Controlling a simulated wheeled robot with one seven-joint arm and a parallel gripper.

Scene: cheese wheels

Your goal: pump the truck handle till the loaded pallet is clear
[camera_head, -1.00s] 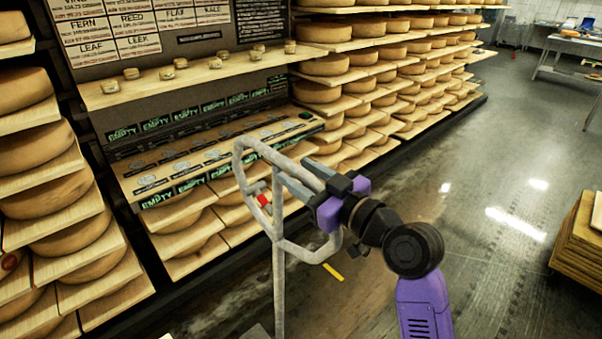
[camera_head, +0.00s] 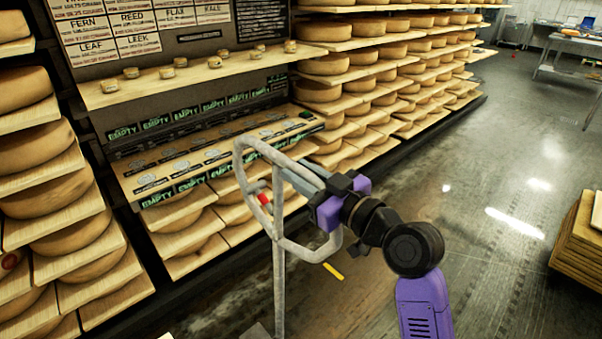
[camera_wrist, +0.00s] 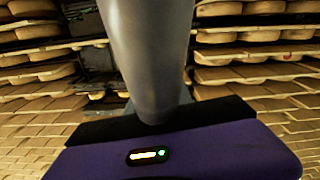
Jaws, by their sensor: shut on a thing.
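The truck handle (camera_head: 279,262) is a grey tube loop on an upright shaft, with a small red lever inside the loop. My gripper (camera_head: 308,178) is at the right side of the loop, shut on the handle tube. In the wrist view the grey handle tube (camera_wrist: 150,55) runs down the middle to the gripper's dark edge, above its purple body. The loaded pallet and the truck's forks are not in view. A small yellow piece (camera_head: 333,271) shows low beside the handle.
Shelves of cheese wheels (camera_head: 325,64) line the left and back. A stack of boards (camera_head: 578,240) stands at the right edge. A steel table (camera_head: 570,50) is at the far right. The wet-looking floor (camera_head: 480,170) between is clear.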

